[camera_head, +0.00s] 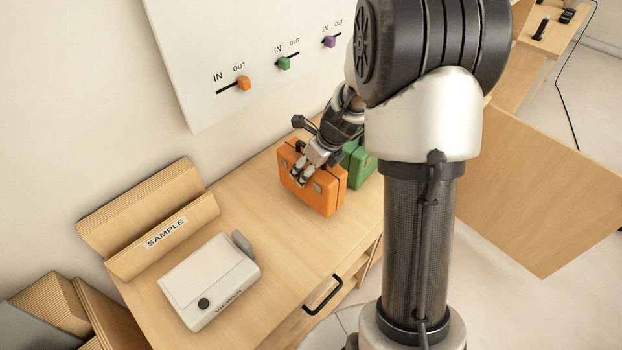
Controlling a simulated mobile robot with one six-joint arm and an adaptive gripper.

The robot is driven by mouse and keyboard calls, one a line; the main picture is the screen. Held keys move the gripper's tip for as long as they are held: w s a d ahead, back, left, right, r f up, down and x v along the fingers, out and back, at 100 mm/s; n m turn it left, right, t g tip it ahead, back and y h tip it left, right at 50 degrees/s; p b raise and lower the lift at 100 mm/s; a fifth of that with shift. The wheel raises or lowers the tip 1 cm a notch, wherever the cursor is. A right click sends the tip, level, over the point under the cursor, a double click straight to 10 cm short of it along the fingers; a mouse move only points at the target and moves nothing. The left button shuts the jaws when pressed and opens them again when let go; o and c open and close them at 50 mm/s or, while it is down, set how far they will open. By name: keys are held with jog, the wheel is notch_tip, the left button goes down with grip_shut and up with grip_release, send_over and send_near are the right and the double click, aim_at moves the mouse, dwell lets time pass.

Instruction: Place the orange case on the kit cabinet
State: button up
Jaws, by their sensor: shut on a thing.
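The orange case (323,195) stands upright on a wooden cabinet top (265,265), with a dark handle strip and light latches. My gripper (301,176) is at the case's near upper side and shut on it, around the handle area; the fingers hide part of the case. I cannot tell whether the case's base touches the wood or is slightly lifted. No label reading kit cabinet is visible, so I cannot tell which piece of furniture that is.
A green case (360,165) stands close behind the orange one, partly hidden by my arm. A white viewer box (208,280) and a SAMPLE holder (163,240) are left. A wall board (250,50) has coloured IN/OUT sliders. Another wooden panel (540,190) is right.

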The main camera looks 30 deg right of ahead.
jog(key=shift+f+b, duration=0.75)
jog(key=shift+f, duration=0.9)
jog(key=shift+f, duration=0.15)
jog(key=o, duration=1.5)
